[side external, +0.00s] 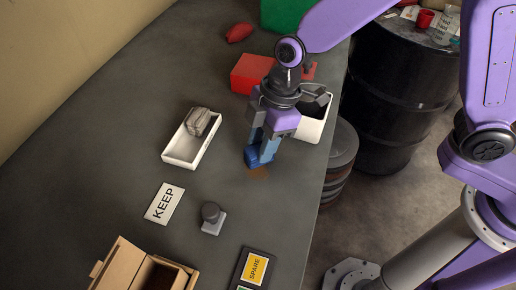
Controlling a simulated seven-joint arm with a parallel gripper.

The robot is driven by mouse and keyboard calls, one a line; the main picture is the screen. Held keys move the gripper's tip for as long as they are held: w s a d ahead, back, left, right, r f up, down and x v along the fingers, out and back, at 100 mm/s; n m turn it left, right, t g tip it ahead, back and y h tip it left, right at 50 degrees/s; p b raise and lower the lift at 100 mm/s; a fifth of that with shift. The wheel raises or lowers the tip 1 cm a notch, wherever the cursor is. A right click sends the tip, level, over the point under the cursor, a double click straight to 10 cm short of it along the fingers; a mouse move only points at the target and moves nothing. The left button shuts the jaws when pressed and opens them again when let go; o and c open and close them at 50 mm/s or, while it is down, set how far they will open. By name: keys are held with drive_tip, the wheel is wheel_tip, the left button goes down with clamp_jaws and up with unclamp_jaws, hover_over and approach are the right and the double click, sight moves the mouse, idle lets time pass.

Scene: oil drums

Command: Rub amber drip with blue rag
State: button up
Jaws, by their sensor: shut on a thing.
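The blue rag (254,157) is between the fingers of my gripper (262,147), at the level of the grey table top. My gripper points down and is shut on the rag. The amber drip (259,173) is a small brownish patch on the table just below the rag in the picture. Part of it may be hidden by the rag. I cannot tell whether the rag touches it.
A white tray (178,158) with a grey bundle (198,121) lies left. A red box (248,72) and a white bin (312,130) stand behind. A KEEP card (164,203), grey knob (211,213), cardboard box (128,262) and SPARE card (255,269) lie in front.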

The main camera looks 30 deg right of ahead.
drive_tip(key=shift+s+a, duration=2.65)
wheel_tip(320, 180, up, 8)
drive_tip(key=shift+w+r, duration=0.1)
